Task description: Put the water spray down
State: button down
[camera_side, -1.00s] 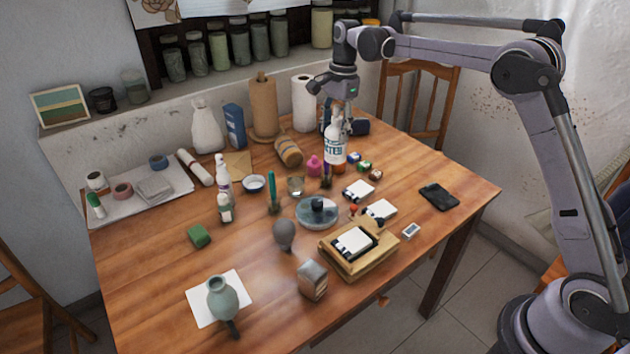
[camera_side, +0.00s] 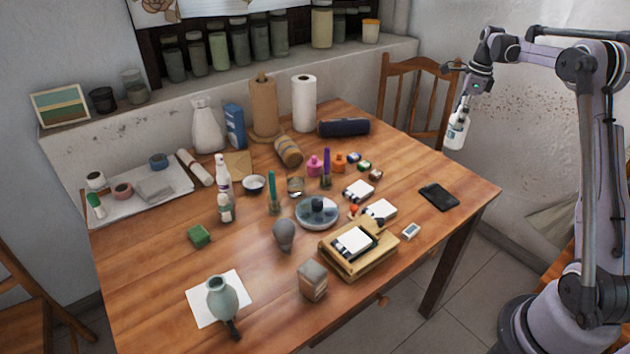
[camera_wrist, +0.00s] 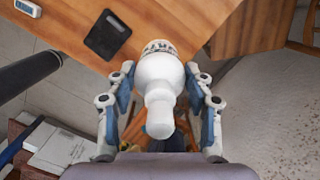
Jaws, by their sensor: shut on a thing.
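The water spray, a white bottle with dark lettering (camera_side: 456,132), hangs slightly tilted below my gripper (camera_side: 465,104). My gripper is shut on it near its top. In the side view it is in the air beyond the right edge of the wooden table (camera_side: 455,185), in front of the pale wall. In the wrist view the bottle (camera_wrist: 158,85) sits between the two fingers, top toward the camera.
A black phone (camera_side: 439,197) lies near the table's right corner, with bare wood around it. A small white device (camera_side: 411,230) and a wooden box (camera_side: 358,252) are nearer the front. A dark blue roll (camera_side: 343,127) and a chair (camera_side: 418,100) are behind.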

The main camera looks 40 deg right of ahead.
jog(key=shift+d+f, duration=0.15)
jog(key=w+a+f, duration=0.5)
jog(key=w+f, duration=0.4)
jog(key=f, duration=0.1)
jog(key=shift+w+f, duration=0.35)
jog(key=shift+w, duration=0.05)
jog(key=shift+a+f, duration=0.1)
jog(key=shift+f, duration=0.05)
jog(key=c, duration=0.5)
grip_release()
